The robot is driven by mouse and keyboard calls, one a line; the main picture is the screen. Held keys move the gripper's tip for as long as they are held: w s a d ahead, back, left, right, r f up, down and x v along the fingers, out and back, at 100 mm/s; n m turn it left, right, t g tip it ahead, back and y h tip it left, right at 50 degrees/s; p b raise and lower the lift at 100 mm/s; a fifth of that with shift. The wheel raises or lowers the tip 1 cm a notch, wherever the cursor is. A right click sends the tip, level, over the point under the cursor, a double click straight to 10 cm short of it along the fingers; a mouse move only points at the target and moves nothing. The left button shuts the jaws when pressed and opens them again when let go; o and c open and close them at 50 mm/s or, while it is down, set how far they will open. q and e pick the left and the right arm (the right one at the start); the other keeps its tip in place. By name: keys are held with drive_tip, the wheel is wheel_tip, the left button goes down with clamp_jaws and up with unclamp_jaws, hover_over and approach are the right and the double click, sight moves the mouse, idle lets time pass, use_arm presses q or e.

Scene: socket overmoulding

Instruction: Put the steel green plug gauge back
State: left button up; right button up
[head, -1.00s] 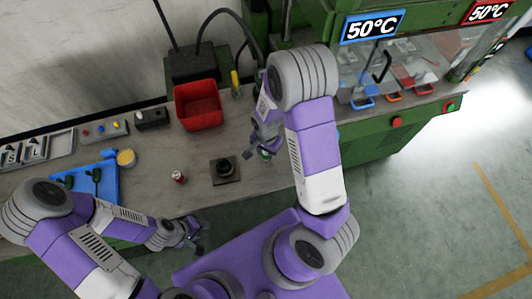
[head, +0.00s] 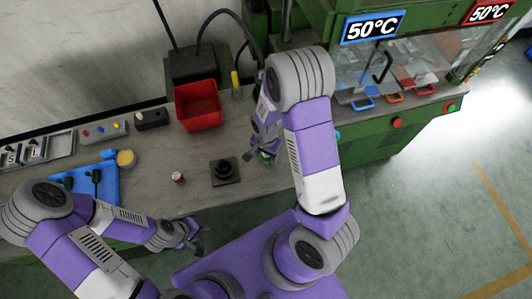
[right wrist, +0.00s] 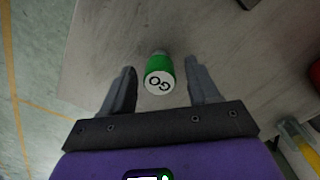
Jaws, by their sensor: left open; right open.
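In the right wrist view the green plug gauge (right wrist: 160,75) shows its white round end marked "GO". It stands between the two fingers of my right gripper (right wrist: 160,88), with gaps on both sides. In the head view the gauge (head: 267,157) is a small green spot at my right gripper (head: 260,155), partly hidden by it. That gripper is open at the bench. My left gripper (head: 198,237) is open and empty near the front edge of the bench. A blue tray (head: 110,185) at the left holds dark green items, partly hidden by my left arm.
A small red and white item (head: 178,178) and a black fixture (head: 225,171) stand mid-bench. A red bin (head: 198,105) is behind them. A yellow round item (head: 126,158) is by the blue tray. A green machine (head: 372,135) stands at the right.

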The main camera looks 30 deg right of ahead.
use_arm(q)
wheel_tip(320, 180, up, 3)
drive_tip(key=shift+f+p, duration=0.1)
drive_tip(key=shift+p, duration=1.15)
use_arm(e)
wheel_tip(320, 180, up, 12)
